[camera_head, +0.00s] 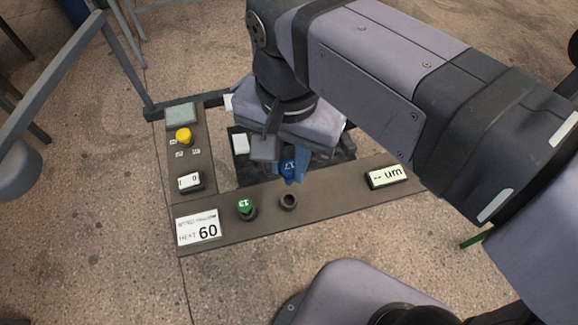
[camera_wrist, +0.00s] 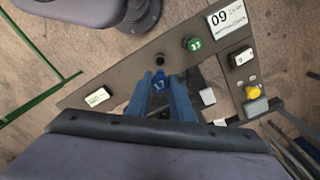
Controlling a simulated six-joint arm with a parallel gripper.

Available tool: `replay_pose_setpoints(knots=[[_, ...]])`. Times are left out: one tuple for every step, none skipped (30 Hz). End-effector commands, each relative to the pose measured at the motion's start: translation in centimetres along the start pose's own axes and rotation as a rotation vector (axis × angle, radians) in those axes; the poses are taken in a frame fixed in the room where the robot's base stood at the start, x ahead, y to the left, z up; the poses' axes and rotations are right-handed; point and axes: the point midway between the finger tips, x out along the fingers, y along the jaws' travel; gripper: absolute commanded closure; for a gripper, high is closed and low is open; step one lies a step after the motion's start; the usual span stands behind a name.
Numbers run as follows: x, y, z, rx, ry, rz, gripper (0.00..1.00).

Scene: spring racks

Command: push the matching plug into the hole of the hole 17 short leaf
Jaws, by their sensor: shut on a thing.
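A blue plug marked 17 (camera_head: 289,168) is held between the blue fingers of my gripper (camera_head: 294,160). It also shows in the wrist view (camera_wrist: 158,81), between the fingertips (camera_wrist: 160,88). The plug is above the brown panel (camera_head: 330,194), behind an empty round socket (camera_head: 289,201) with a dark hole. The socket also shows in the wrist view (camera_wrist: 160,59), apart from the plug. My arm hides part of the rack behind; no leaf is clearly made out.
A yellow knob (camera_head: 184,136), a small "0" display (camera_head: 189,180) and a grey-green block (camera_head: 182,113) stand on the left strip. A grey rail (camera_head: 70,50) rises at left.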

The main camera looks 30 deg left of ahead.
Motion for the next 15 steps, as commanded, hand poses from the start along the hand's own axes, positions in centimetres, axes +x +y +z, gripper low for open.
replay_pose_setpoints(knots=[[-0.2,0.0,0.0,0.000,0.000,-0.001,1.00],[-0.2,0.0,0.0,0.000,0.000,-0.001,1.00],[-0.4,0.0,0.0,0.001,0.000,0.000,1.00],[-0.5,0.0,-0.1,0.002,0.000,0.000,1.00],[-0.7,0.1,-0.1,0.004,0.000,0.000,1.00],[-1.0,0.1,-0.2,0.007,0.000,0.000,1.00],[-1.3,0.1,-0.2,0.009,0.000,0.000,1.00],[-1.6,0.2,-0.3,0.012,0.000,0.000,1.00],[-2.0,0.3,-0.5,0.017,0.000,0.000,1.00],[-2.4,0.3,-0.6,0.022,0.000,0.001,1.00],[-2.6,0.4,-0.7,0.027,-0.001,0.002,1.00],[-2.9,0.5,-0.9,0.034,-0.002,0.003,1.00],[-3.1,0.6,-1.1,0.040,-0.001,0.003,1.00],[-3.2,0.7,-1.3,0.046,-0.003,0.005,1.00],[-3.4,0.8,-1.6,0.056,-0.002,0.005,1.00]])
